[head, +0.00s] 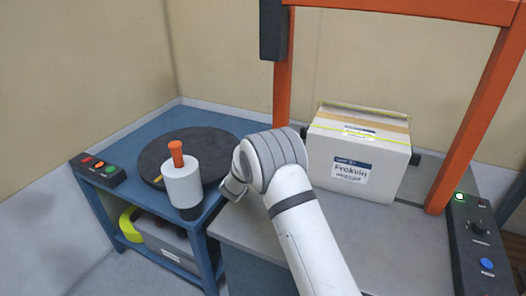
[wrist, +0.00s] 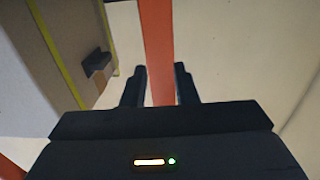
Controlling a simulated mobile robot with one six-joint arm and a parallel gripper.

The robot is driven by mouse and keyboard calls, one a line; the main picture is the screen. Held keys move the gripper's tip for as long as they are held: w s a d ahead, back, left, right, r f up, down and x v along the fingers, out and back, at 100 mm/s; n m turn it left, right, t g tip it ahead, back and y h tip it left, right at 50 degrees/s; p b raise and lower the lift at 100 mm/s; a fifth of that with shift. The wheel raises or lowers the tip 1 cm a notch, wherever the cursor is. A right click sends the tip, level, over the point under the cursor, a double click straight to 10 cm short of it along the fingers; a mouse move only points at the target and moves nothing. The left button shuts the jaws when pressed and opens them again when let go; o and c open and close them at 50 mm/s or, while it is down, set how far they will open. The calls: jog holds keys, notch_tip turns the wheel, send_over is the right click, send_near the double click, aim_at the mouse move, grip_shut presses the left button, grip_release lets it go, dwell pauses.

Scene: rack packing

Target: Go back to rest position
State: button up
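My arm reaches up from the bottom of the head view and bends at a grey-banded joint in the middle. My gripper is hidden behind the arm there. In the wrist view my gripper (wrist: 160,86) shows two dark fingers standing apart with nothing between them. An orange frame post (wrist: 158,45) is seen beyond the gap. A white taped box (head: 357,150) stands on the grey table under the orange frame, right of my arm. Its side also shows at the left of the wrist view (wrist: 62,48), apart from the fingers.
A blue table (head: 215,118) at left carries a dark round turntable (head: 158,152). A white cylinder with an orange top (head: 182,184) stands near its front edge. A button box (head: 97,170) sits at the left corner. The orange frame (head: 481,100) and a control panel (head: 478,240) flank the right side.

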jog(key=shift+r, duration=0.1)
jog(key=s+d+r+n+g+y+p, duration=0.25)
jog(key=r+y+p, duration=0.3)
jog(key=r, duration=0.85)
jog(key=s+d+r+n+g+y+p, duration=0.1)
jog(key=s+d+r+p, duration=0.1)
jog(key=s+r, duration=0.2)
jog(key=s+d+r+g+y+p, duration=0.1)
jog(key=s+d+r+y+p, duration=0.1)
jog(key=s+r+p, duration=0.15)
jog(key=s+d+r+g+p, duration=0.2)
jog(key=s+d+g+p, duration=0.1)
jog(key=s, duration=0.9)
jog(key=s+d+r+g+h+p, duration=0.1)
jog(key=s+d, duration=0.4)
jog(key=s, duration=0.7)
jog(key=s+d+r+g+p, duration=0.4)
jog(key=s+d+r+g, duration=0.1)
jog(key=s, duration=0.7)
jog(key=shift+s+n+h+p, duration=0.3)
jog(key=shift+s+n+h, duration=0.05)
jog(key=shift+s+n, duration=0.1)
jog(key=shift+w+g, duration=0.1)
jog(key=shift+g, duration=0.15)
